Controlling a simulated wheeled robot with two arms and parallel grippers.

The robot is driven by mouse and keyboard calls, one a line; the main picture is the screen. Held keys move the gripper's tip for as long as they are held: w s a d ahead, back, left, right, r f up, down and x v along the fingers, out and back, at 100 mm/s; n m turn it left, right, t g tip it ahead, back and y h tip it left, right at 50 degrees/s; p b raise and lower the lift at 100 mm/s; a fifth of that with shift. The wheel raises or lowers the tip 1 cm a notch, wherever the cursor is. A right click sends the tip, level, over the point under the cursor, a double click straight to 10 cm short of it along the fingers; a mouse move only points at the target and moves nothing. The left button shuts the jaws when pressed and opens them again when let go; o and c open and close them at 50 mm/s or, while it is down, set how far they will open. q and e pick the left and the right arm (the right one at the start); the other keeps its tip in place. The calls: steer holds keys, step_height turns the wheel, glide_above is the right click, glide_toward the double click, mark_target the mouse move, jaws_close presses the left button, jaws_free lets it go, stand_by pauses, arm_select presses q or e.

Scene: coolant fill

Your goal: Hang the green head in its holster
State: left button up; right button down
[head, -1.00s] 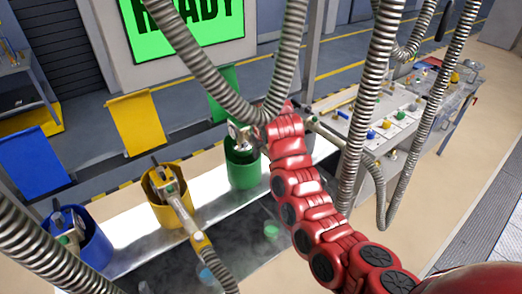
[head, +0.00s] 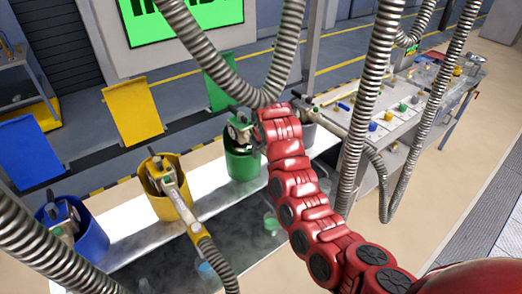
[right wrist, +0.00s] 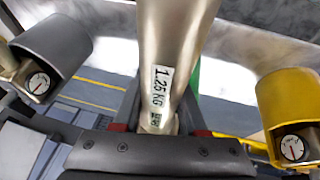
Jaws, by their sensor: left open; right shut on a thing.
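The green holster (head: 243,166) is an open green cup on the metal bench, between the yellow and grey cups. The green head (head: 239,131), a metal and black piece with a bit of green, is at the mouth of this cup. Whether it is seated or held just above cannot be told. My right arm reaches over the cup. In the right wrist view my right gripper (right wrist: 160,132) is shut on the head's metal tube (right wrist: 170,60), labelled 1.25 KG. That view hides most of the green cup behind the tube. My left gripper is not in view.
A yellow cup (head: 172,200) and a blue cup (head: 91,240) hold their own heads at left. A grey cup (head: 306,133) stands right of the green one, partly behind my arm. Thick ribbed hoses (head: 362,110) hang across the view. A parts table (head: 400,135) stands at back right.

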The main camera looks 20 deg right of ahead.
steer(key=b, duration=0.2)
steer(key=shift+b, duration=0.35)
stand_by(2.1)
steer(key=shift+f+b, duration=1.4)
steer(key=shift+f, duration=0.5)
stand_by(0.4)
steer(key=shift+c, duration=1.9)
jaws_free()
